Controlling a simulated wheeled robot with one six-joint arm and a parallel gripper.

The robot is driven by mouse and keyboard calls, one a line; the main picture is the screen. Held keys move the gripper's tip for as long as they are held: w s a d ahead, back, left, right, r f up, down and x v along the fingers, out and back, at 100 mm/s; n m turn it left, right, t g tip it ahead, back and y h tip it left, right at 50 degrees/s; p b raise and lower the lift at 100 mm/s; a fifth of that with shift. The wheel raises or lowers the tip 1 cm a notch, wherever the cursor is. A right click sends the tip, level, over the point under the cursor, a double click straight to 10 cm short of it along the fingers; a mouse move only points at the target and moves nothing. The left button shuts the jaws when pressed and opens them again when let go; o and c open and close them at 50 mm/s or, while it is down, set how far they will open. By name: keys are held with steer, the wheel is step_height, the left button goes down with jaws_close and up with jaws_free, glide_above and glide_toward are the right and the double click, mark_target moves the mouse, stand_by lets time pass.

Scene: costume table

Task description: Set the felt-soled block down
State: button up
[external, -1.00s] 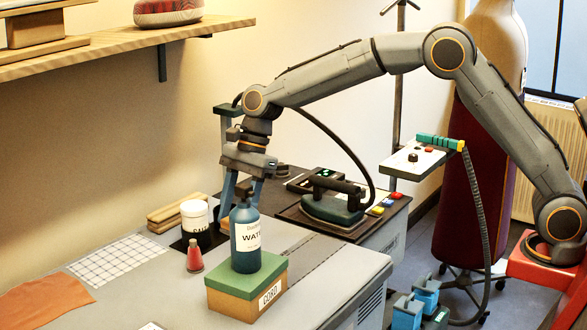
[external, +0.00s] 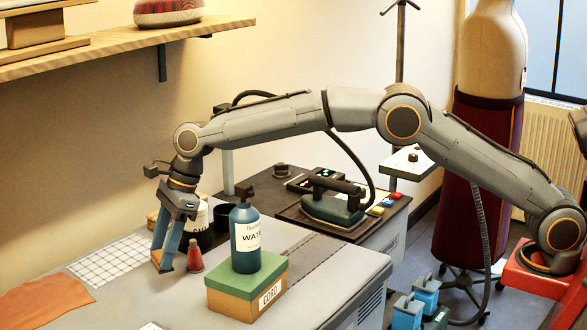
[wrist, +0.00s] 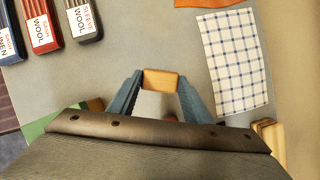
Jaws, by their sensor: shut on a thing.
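My gripper (external: 167,264) is shut on a small wooden block (wrist: 160,80), which spans between its two blue fingers in the wrist view. In the external view the block (external: 159,260) is at the fingertips, low over the grey table (external: 130,300), just right of the checked cloth and left of a small red-bodied bottle. I cannot tell whether the block touches the table. Its felt sole is not visible; the underside is hidden in both views.
A blue water bottle (external: 246,240) stands on a green-lidded box (external: 240,292) to the right. The red bottle (external: 195,255) stands close by my gripper. The checked cloth (wrist: 232,60) and an orange cloth (external: 45,298) lie left. Bare table surrounds the block in the wrist view.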

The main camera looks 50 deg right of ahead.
steer(key=shift+f+p, duration=0.5)
steer(key=shift+f, duration=2.1)
steer(key=shift+f, duration=0.1)
steer(key=o, duration=1)
steer(key=shift+o, duration=0.2)
steer(key=b+v, duration=0.2)
steer(key=v, duration=1)
steer(key=shift+d, duration=0.1)
steer(key=shift+s, duration=0.1)
